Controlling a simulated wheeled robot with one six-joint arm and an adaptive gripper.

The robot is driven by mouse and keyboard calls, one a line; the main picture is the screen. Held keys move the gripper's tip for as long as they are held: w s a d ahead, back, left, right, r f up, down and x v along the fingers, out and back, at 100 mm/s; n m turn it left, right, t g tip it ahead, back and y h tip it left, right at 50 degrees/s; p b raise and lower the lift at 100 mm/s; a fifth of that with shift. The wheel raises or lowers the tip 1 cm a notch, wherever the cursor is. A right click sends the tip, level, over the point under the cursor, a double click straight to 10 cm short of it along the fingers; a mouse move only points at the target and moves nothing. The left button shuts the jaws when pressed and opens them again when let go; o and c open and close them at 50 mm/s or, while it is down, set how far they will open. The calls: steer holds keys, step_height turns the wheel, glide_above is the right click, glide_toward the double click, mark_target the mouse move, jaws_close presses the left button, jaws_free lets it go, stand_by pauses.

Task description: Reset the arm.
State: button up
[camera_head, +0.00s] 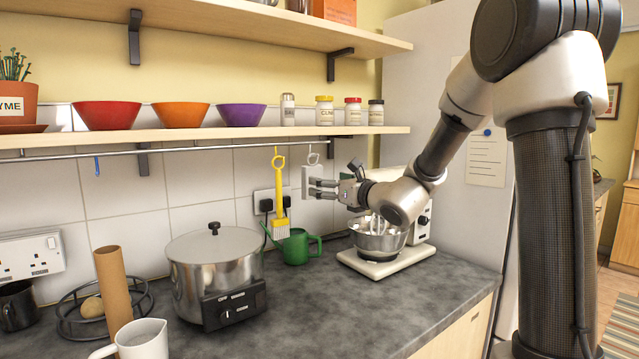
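My arm reaches in from the right, and my gripper (316,187) points left, above the counter and below the rail. Its two dark fingers show apart, with a gap between them. The fingertips overlap a small white object (312,172) that has a hook at its top near the rail. I cannot tell whether the fingers touch it or are only in front of it. No other thing shows in the gripper.
The stand mixer (384,265) stands just below my wrist. A yellow brush (279,205) hangs left of the gripper, above a green watering can (297,247). A steel pot (215,262) and cardboard tube (113,290) stand further left.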

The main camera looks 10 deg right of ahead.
steer(key=s+f+n+g+y, duration=0.1)
steer(key=s+f+n+g, duration=0.7)
steer(key=s, duration=0.5)
steer(key=s+f+n+g+y, duration=0.1)
steer(key=s+f+n+g, duration=0.4)
steer(key=s+n, duration=0.7)
steer(key=s+d+f+n+g+h, duration=0.1)
steer(key=s+d+f+n+h, duration=0.1)
steer(key=s+d+n+h, duration=0.6)
steer(key=s+d+r+n+t+h, duration=0.1)
steer(key=s+d+r+n, duration=0.2)
steer(key=s+d+r, duration=0.2)
steer(key=shift+s+d+r+t, duration=0.2)
steer(key=shift+s+r+t, duration=0.2)
steer(key=shift+r, duration=0.15)
